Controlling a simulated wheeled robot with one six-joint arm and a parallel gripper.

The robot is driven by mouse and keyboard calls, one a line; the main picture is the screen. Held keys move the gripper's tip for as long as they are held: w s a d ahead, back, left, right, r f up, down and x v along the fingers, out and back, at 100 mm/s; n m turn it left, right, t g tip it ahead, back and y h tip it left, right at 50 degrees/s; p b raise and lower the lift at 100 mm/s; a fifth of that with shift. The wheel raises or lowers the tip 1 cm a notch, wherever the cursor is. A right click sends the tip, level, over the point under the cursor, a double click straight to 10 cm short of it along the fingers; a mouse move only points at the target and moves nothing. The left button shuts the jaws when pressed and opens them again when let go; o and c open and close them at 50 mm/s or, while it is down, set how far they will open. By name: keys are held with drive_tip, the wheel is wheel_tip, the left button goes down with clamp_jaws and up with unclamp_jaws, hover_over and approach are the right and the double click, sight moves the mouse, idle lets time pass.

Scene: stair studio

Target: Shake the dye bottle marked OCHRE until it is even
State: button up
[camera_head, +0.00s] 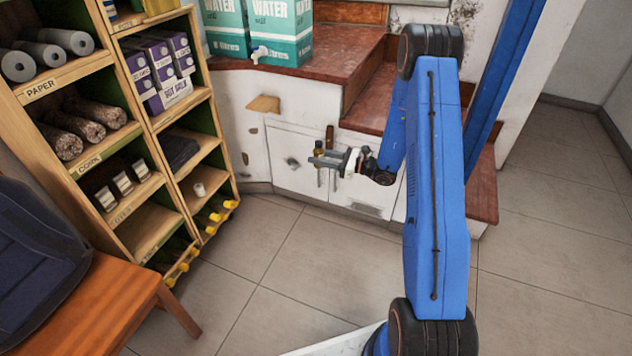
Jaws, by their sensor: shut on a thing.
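My gripper (324,161) is in front of the white cupboard doors under the red stairs, right of the shelf unit. The top stands just above the jaws. The lower part is hard to tell from the fingers and the cupboard handles behind. No marking on it can be read at this size, and I cannot tell how even the dye is.
A wooden shelf unit (137,226) holds rolls, purple boxes and yellow-capped bottles (214,217) at its bottom. Teal and white water boxes (285,48) stand on the red stair landing (318,71). An orange wooden seat (105,290) is at lower left. The tiled floor (300,262) between is clear.

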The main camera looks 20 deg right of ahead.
wheel_tip(320, 180, down, 14)
wheel_tip(320, 180, up, 14)
drive_tip(key=shift+r, duration=0.1)
wheel_tip(320, 180, down, 14)
idle(0.3)
drive_tip(key=shift+a, duration=0.1)
idle(0.3)
